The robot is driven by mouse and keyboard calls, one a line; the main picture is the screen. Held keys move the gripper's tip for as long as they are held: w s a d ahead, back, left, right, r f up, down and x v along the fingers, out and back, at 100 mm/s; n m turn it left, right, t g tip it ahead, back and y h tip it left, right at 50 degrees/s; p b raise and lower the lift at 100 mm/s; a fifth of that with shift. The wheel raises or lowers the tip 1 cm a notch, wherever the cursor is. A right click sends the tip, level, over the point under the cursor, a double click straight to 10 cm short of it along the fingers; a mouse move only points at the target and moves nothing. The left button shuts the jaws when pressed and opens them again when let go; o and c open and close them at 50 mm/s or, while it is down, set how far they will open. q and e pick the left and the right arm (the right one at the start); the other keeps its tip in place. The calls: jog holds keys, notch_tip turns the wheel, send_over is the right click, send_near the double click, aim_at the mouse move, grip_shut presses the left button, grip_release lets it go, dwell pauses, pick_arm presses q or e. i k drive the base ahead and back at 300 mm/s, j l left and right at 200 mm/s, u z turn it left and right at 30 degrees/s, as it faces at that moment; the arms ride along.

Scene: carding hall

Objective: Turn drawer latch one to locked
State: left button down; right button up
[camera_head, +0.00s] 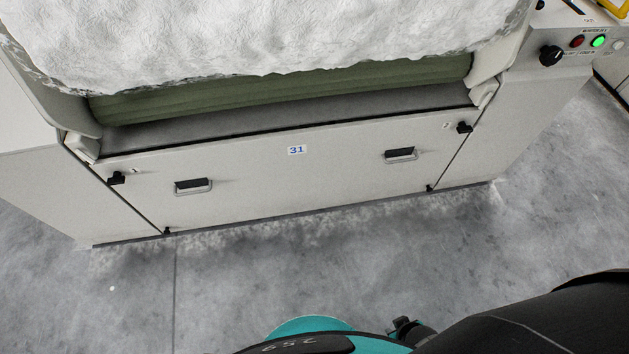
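The drawer front (300,185) is a wide pale panel marked 31, and it looks closed. A small black latch (116,178) sits at its upper left corner beside a small tag that seems to read 1. A second black latch (464,127) sits at the upper right corner beside another small tag. Which way each latch is turned is too small to tell. My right gripper (408,330) shows only as a small dark part at the bottom edge, well away from the drawer, and its fingers are not clear. My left gripper is out of view.
Two handles, left (193,186) and right (400,155), are on the drawer front. White fibre (260,40) lies above a green roller (290,92). A control panel with a black knob (551,55) and lamps is at upper right. The grey floor (250,270) in front is clear.

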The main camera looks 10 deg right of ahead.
aim_at(117, 178)
jog(key=u, duration=1.3)
